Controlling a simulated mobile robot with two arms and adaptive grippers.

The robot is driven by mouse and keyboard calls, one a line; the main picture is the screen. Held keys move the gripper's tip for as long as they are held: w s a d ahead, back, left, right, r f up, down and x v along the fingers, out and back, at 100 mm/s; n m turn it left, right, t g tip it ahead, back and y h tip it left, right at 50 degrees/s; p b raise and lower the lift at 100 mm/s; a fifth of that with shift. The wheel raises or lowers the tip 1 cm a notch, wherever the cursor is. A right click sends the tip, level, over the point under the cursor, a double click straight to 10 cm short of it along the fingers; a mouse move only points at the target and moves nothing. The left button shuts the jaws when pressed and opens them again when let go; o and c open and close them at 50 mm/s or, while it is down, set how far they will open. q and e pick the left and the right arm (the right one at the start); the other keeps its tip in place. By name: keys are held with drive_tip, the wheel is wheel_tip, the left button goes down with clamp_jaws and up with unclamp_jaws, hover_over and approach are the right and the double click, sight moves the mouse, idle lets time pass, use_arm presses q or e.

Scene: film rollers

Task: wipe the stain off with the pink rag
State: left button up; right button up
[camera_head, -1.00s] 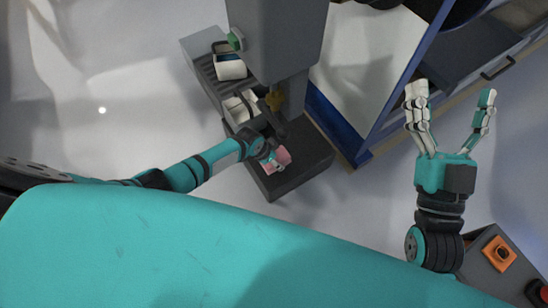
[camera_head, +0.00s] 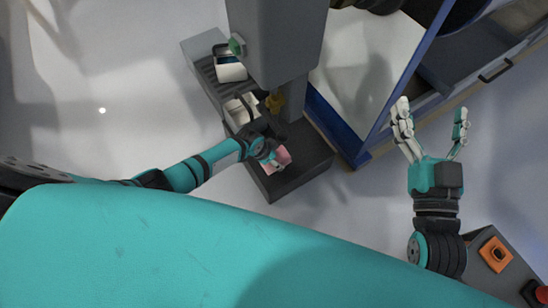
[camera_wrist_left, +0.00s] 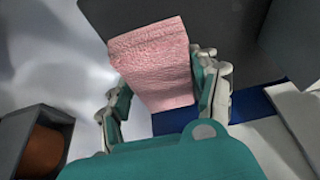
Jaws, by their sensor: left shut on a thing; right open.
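The pink rag (camera_head: 279,156) shows in the head view at the left gripper, over the dark grey block top (camera_head: 308,168). My left gripper (camera_head: 268,154) is shut on the rag. In the left wrist view the rag (camera_wrist_left: 155,62) hangs out between the fingers of the left gripper (camera_wrist_left: 163,85). I cannot tell whether the rag touches the dark surface. My right gripper (camera_head: 431,128) is open and empty, over the floor at the right, with its fingers spread. No stain can be made out in either view.
A grey column (camera_head: 275,45) stands close behind the left gripper. White bins (camera_head: 229,68) sit on the grey base to its left. A blue-framed cabinet (camera_head: 350,148) is at the right. A box with an orange part (camera_head: 496,254) is at lower right.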

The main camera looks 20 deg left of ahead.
use_arm(q)
drive_tip(key=shift+r, duration=0.3)
drive_tip(key=shift+r+p, duration=0.45)
drive_tip(key=shift+p, duration=0.2)
drive_tip(key=shift+r+p, duration=0.5)
drive_tip(key=shift+r, duration=0.1)
use_arm(e)
wheel_tip(320, 180, down, 11)
drive_tip(key=s+d+g+h, duration=0.2)
drive_tip(key=g, duration=0.5)
drive_tip(key=shift+s+d, duration=0.15)
drive_tip(key=shift+s, duration=0.05)
drive_tip(key=shift+f, duration=0.1)
